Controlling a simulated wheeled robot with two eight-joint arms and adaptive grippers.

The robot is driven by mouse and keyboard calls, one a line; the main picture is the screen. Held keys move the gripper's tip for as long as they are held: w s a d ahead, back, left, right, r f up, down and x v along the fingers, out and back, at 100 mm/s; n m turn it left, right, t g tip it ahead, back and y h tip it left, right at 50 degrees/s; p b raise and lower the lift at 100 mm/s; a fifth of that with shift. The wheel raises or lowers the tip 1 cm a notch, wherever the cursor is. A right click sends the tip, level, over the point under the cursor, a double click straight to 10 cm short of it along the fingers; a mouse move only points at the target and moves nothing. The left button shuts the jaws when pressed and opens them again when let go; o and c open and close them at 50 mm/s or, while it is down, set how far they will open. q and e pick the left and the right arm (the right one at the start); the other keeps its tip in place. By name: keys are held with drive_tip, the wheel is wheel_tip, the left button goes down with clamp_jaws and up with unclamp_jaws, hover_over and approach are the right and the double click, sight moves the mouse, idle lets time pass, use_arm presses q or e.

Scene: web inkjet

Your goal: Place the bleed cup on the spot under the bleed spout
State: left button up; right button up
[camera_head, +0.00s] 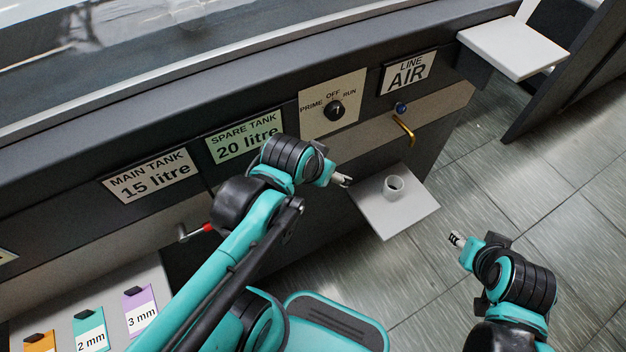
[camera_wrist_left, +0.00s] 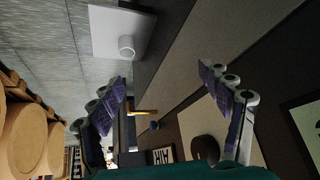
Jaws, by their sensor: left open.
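The small white-grey bleed cup (camera_head: 394,186) stands upright on a light grey shelf (camera_head: 408,218) on the machine's front. The brass bleed spout (camera_head: 403,130) juts out above and behind it; I cannot tell whether the cup is directly beneath. No marked spot is clear. My left gripper (camera_head: 343,180) is left of the cup, apart from it. In the left wrist view its fingers (camera_wrist_left: 165,86) are wide apart and empty, with the cup (camera_wrist_left: 127,46) and spout (camera_wrist_left: 143,112) beyond. My right gripper (camera_head: 456,240) is right of the shelf, holding nothing visible; its finger gap is unclear.
A blue knob (camera_head: 401,108) sits above the spout, below the LINE AIR label (camera_head: 408,73). A black selector knob (camera_head: 335,111) is to its left. A red-tipped lever (camera_head: 207,227) projects at lower left. Open floor lies beyond the shelf.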

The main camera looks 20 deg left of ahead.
use_arm(q)
drive_tip(key=shift+s+a+f+n+t, duration=0.1)
drive_tip(key=shift+s+a+n, duration=0.1)
drive_tip(key=shift+s, duration=0.4)
drive_tip(key=shift+s+a+f+n+t, duration=0.1)
drive_tip(key=shift+s+a+n, duration=0.15)
drive_tip(key=shift+s, duration=0.35)
drive_tip(key=shift+s+a+f+n+t, duration=0.1)
drive_tip(key=shift+s+a+n, duration=0.1)
drive_tip(key=shift+s, duration=0.4)
